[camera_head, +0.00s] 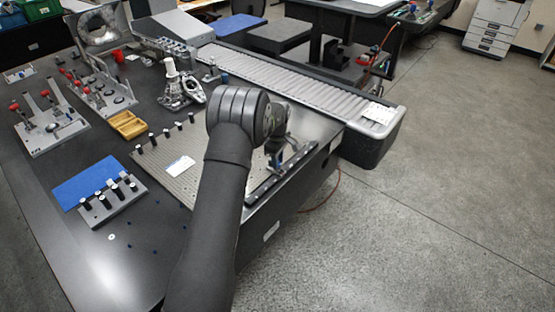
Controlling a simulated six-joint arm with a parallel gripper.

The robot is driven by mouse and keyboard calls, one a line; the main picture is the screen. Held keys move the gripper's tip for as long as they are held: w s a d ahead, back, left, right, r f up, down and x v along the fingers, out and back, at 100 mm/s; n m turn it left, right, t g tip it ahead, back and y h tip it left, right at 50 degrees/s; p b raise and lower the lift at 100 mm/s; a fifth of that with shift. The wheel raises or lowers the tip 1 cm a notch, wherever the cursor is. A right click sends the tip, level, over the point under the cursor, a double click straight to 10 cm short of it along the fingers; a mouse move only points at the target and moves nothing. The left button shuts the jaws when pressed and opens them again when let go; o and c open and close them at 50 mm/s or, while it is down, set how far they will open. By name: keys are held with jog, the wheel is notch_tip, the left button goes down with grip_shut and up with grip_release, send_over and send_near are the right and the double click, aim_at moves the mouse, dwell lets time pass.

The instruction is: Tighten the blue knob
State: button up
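My arm reaches up from the bottom of the view, and its dark wrist hangs over the right edge of the perforated grey plate (178,182). My gripper (277,150) is mostly hidden behind the wrist, and I cannot tell whether its fingers are open or shut. A small blue part (274,161), possibly the blue knob, shows just below the wrist beside a metal fixture (292,158) at the plate's right edge. I cannot tell whether the gripper touches it.
A roller conveyor (290,80) runs behind the plate. On the left stand red-handled clamp fixtures (50,122), a yellow tray (127,125), a blue mat (90,180) and a grey block with black knobs (112,203). A metal casting (180,90) stands behind the plate. The table's front-left is mostly clear.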

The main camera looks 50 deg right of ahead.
grip_shut()
jog(key=shift+m, duration=2.2)
jog(key=o, duration=0.7)
grip_release()
jog(key=shift+r, duration=0.1)
notch_tip(320, 180, up, 17)
jog(key=shift+r, duration=0.15)
